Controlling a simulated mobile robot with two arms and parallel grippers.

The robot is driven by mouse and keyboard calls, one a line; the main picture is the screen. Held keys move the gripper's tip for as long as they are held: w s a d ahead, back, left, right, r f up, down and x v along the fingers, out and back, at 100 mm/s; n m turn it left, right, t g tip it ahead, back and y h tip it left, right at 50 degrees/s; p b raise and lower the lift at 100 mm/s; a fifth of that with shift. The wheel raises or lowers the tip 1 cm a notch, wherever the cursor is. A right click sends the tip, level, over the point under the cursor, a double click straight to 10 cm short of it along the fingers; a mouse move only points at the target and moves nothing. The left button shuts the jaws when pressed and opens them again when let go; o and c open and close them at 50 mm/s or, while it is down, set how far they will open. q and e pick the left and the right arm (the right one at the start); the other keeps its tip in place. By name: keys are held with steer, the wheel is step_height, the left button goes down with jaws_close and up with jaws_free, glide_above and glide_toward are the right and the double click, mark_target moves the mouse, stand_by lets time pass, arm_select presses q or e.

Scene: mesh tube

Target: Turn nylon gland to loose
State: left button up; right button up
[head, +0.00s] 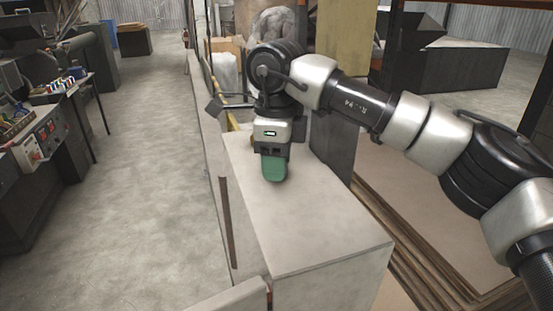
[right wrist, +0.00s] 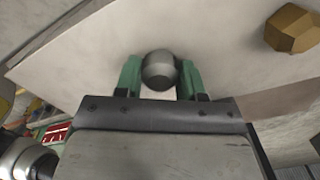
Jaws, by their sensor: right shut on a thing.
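My right gripper (head: 272,172) reaches down over the pale block-like surface in the head view, its green fingers near the top. In the right wrist view, the right gripper (right wrist: 160,78) has its two green fingers on either side of a grey, rounded piece, which I take to be the nylon gland (right wrist: 159,68). The fingers are shut on it. In the head view the gland is hidden behind the fingers and wrist. Its turned position cannot be told. My left gripper is in neither view.
A brass-coloured faceted piece (right wrist: 292,28) stands to the right of the gland in the right wrist view. The pale surface (head: 325,240) is clear in front of the gripper. A workbench (head: 45,125) with small items stands at far left, with open floor (head: 150,150) between.

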steer(key=n, duration=0.7)
steer(key=shift+r+p, duration=0.15)
steer(key=shift+p, duration=0.25)
steer(key=n, duration=0.4)
steer(key=shift+n+p, duration=0.4)
steer(key=shift+n, duration=1.4)
steer(key=o, duration=0.9)
step_height(320, 180, up, 11)
steer(key=shift+f+b, duration=0.15)
steer(key=shift+b, duration=0.7)
steer(key=shift+f, duration=0.1)
